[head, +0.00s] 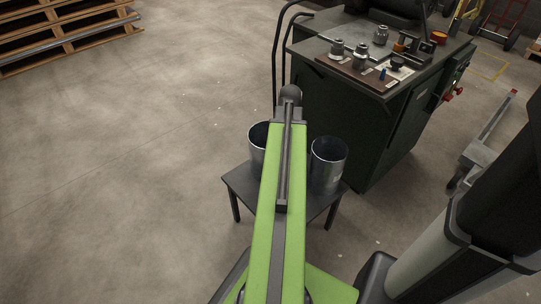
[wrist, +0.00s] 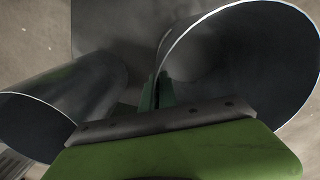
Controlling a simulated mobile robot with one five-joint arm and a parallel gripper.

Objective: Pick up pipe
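Two shiny metal pipes stand upright on a small dark table (head: 240,183). The right pipe (head: 327,168) shows clearly in the head view; the left pipe (head: 257,143) is partly hidden by my green arm. In the wrist view the left pipe (wrist: 85,90) lies left of my gripper and the right pipe (wrist: 285,60) fills the upper right. The dark green fingers of my gripper (wrist: 158,92) are at the right pipe's near-left rim. They look close together, but I cannot tell whether the wall is between them. In the head view my arm hides the fingers.
A dark machine cabinet (head: 345,125) with metal fittings on top stands just behind and right of the table. A wooden pallet stack (head: 65,35) is at the far left. A grey cart (head: 488,140) stands at the right. The concrete floor at left is clear.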

